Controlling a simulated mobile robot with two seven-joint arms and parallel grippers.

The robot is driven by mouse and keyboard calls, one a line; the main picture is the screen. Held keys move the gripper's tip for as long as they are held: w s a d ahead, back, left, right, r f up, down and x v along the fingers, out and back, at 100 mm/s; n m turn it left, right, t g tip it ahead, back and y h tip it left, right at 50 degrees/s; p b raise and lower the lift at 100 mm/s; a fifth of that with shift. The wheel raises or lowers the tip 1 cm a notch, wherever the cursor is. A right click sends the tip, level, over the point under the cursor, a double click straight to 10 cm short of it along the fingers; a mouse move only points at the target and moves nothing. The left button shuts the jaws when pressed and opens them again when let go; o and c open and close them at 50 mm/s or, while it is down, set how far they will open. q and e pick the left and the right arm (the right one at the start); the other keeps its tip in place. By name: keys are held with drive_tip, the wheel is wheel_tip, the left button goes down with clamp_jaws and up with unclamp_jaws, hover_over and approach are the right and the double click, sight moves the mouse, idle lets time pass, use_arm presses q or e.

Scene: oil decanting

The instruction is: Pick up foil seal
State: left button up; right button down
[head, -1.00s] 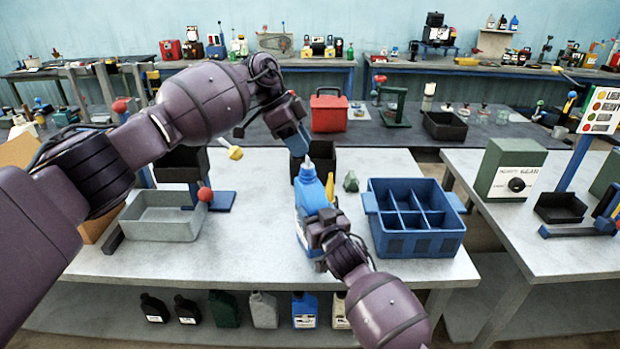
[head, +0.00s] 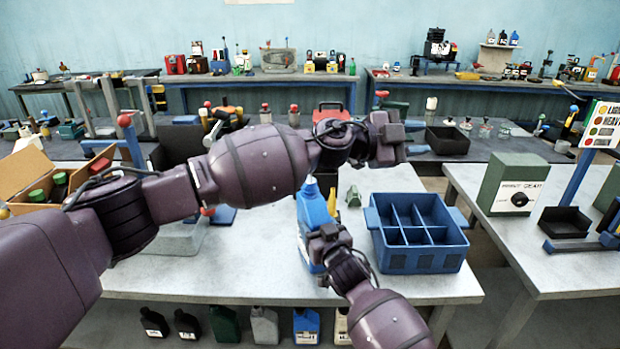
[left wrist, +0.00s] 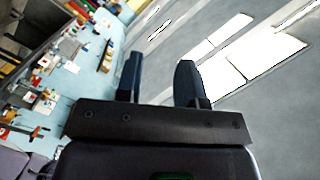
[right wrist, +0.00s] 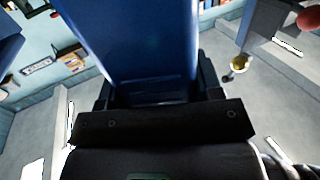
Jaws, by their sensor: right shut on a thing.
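I cannot make out a foil seal in any view. A blue bottle (head: 315,212) stands upright over the near table, left of the blue divided crate; it fills the middle of the right wrist view (right wrist: 135,45). My right gripper (head: 325,240) is shut on this bottle.
The blue divided crate (head: 440,258) has empty compartments. A small green object (head: 353,196) lies behind the bottle. A cardboard box (head: 25,172) with bottles is at far left. A grey tray (head: 175,240) is partly hidden by my left arm.

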use_arm(q)
drive_tip(key=s+a+f+m+t+y, duration=0.1)
drive_tip(key=a+f+m+t+y, duration=0.25)
drive_tip(key=a+y, duration=0.6)
drive_tip(key=s+a+f+m+t+y, duration=0.15)
drive_tip(key=a+f+t+y, duration=0.35)
drive_tip(key=y, duration=0.8)
drive_tip(key=shift+m, duration=0.5)
drive_tip(key=shift+r+x, duration=0.2)
drive_tip(key=shift+x, duration=1.85)
drive_tip(key=shift+r+x, duration=0.15)
drive_tip(key=shift+x, duration=1.95)
drive_tip(key=shift+r+x, duration=0.2)
drive_tip(key=shift+x, duration=1.85)
drive_tip(key=shift+w+a, duration=0.1)
drive_tip(key=shift+a, duration=0.05)
clamp_jaws()
drive_tip(key=shift+f, duration=0.1)
